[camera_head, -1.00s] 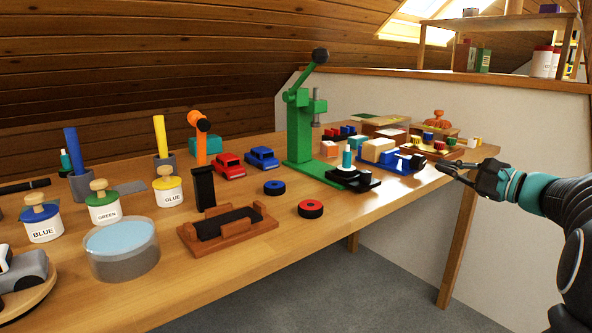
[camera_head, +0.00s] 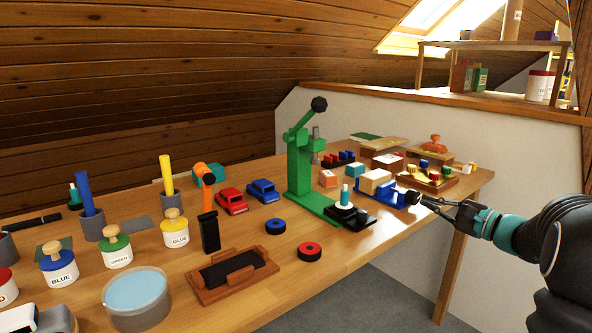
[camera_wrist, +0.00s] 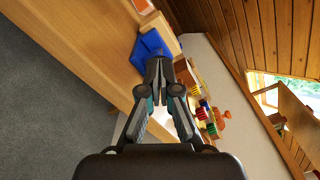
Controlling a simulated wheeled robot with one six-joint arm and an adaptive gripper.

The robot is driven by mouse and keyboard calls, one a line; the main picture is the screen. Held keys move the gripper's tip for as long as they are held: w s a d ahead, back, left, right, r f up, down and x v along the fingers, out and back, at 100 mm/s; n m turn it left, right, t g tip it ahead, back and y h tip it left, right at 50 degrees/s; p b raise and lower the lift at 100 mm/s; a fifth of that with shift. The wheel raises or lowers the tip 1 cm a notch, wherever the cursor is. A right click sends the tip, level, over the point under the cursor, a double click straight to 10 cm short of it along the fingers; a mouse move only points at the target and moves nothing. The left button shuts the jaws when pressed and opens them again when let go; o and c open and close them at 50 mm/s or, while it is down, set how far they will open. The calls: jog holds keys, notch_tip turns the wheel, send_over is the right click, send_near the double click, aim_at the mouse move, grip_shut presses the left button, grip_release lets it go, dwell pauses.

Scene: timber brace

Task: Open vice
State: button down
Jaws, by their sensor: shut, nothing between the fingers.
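The blue vice (camera_head: 391,196) stands near the front right edge of the bench, with a tan wooden block (camera_head: 375,180) at it. I cannot tell whether the block is clamped. A small dark knob (camera_head: 412,197) is at the vice's right end. My gripper (camera_head: 424,200) is at the right of the vice, its fingertips close to this end; I cannot tell if they touch. In the wrist view the blue vice (camera_wrist: 149,46) lies just beyond my shut, empty fingers (camera_wrist: 158,70), which hide part of it.
A green press (camera_head: 301,165) stands left of the vice, with a dark base with a teal-tipped peg (camera_head: 345,196) between. A tray of coloured blocks (camera_head: 428,180) lies behind my gripper. The bench (camera_head: 340,250) ends just in front of the vice; the space beyond is clear.

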aim_at(413, 197)
jog(key=shift+b+x, duration=0.3)
jog(key=shift+x, duration=1.65)
jog(key=shift+d+f+b, duration=0.2)
jog(key=shift+b, duration=0.65)
jog(key=shift+f+b, duration=0.15)
jog(key=shift+b, duration=1.3)
jog(key=shift+a, duration=0.15)
jog(key=shift+s, duration=0.1)
